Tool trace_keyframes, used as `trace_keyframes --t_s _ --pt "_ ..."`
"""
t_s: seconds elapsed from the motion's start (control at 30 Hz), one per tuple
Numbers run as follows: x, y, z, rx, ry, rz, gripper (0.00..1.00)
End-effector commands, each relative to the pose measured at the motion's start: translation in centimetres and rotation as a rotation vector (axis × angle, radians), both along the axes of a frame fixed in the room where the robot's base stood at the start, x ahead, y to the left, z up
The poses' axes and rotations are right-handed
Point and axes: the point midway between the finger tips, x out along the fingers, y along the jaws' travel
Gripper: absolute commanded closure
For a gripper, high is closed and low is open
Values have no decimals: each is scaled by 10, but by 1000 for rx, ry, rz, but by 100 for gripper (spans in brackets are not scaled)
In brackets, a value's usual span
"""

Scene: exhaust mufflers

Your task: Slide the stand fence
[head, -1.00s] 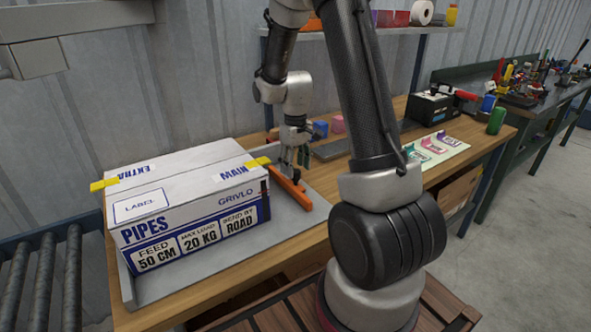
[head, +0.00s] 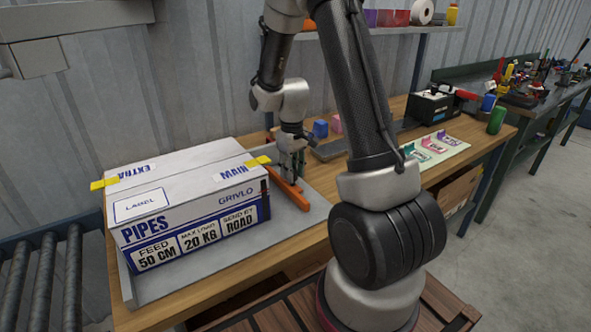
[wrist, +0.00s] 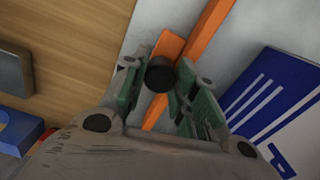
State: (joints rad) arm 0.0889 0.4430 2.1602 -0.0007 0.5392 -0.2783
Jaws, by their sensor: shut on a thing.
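The stand fence (head: 298,199) is an orange bar across the grey stand (head: 317,212), at the right side of the carton (head: 190,215). My gripper (head: 292,173) is over the fence. In the wrist view my gripper (wrist: 158,78) has its green fingers on both sides of a dark round knob (wrist: 160,72) on the orange fence (wrist: 207,33), and it is shut on it. The exact finger contact is partly hidden. The white carton, with blue print and yellow tape, stands on the stand; a strip of grey shows between it and the fence in the wrist view.
The stand is on a wooden bench (head: 330,190). Blue and pink blocks (head: 321,129) lie behind the gripper. A roller conveyor (head: 45,285) is at the lower left. A sheet with small coloured parts (head: 435,147) lies farther right.

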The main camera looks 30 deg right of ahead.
Motion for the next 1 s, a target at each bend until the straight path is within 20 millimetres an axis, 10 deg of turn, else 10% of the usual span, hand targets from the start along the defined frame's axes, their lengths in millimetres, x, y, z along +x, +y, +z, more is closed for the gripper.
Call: trace_keyframes --t_s 0.2,0.5,0.53,0.63,1.0 --pt "-1 35 0 0 -2 4 100" --pt "-1 37 0 0 -2 1 100" --pt "-1 37 1 0 -2 1 70" --pt "-1 37 0 0 -2 1 52" --pt "-1 37 3 0 -2 1 49"
